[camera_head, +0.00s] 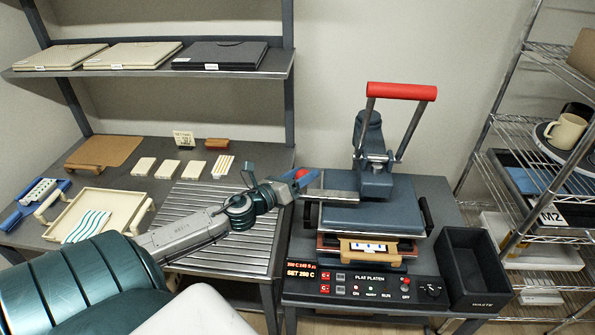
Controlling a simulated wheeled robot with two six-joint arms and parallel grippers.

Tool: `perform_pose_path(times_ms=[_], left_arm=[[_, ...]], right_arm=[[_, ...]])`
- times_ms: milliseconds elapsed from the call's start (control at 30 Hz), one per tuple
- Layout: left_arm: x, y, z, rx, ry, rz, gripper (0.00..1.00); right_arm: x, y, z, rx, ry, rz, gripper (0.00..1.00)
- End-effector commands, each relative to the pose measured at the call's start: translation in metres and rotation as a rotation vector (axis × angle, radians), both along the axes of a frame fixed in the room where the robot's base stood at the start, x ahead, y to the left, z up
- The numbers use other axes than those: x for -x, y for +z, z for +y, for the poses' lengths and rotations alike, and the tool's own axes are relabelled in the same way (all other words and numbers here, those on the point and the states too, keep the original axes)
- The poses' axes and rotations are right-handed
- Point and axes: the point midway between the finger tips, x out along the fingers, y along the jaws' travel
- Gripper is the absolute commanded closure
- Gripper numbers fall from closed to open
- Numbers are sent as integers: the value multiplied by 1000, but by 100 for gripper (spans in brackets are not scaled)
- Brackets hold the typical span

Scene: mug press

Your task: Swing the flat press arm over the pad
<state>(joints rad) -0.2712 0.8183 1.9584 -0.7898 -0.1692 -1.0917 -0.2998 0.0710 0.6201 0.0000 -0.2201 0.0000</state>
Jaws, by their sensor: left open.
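The flat press stands on the right-hand bench, with its control panel (360,288) marked FLAT PLATEN in front. Its wide dark plate (370,217) lies level above the base, and a tan handle piece (368,250) shows under its front edge. The press arm (372,165) rises behind the plate, with a red bar handle (402,91) raised high. A grey bar (338,185) reaches left from the arm to a red knob (302,174). My left gripper (302,182) is open at the red knob; contact is unclear. The pad is not clearly visible. My right gripper is not in view.
A black bin (472,268) stands right of the press. A ribbed grey rack (217,225) and a cream tray (97,216) lie on the left bench. A wire shelf (550,165) with a cream mug (566,131) stands far right.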

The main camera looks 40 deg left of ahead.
Motion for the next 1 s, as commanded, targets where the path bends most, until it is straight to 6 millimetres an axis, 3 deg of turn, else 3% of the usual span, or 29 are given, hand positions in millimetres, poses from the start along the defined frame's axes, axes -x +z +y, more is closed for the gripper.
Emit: perform_pose_path(times_ms=[467,733,1000], left_arm=[[27,-6,3,-8,-4,4,41],[56,-1,5,-8,-6,5,41],[86,2,10,-4,-2,5,41]], right_arm=[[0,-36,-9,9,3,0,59],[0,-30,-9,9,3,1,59],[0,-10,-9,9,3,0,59]])
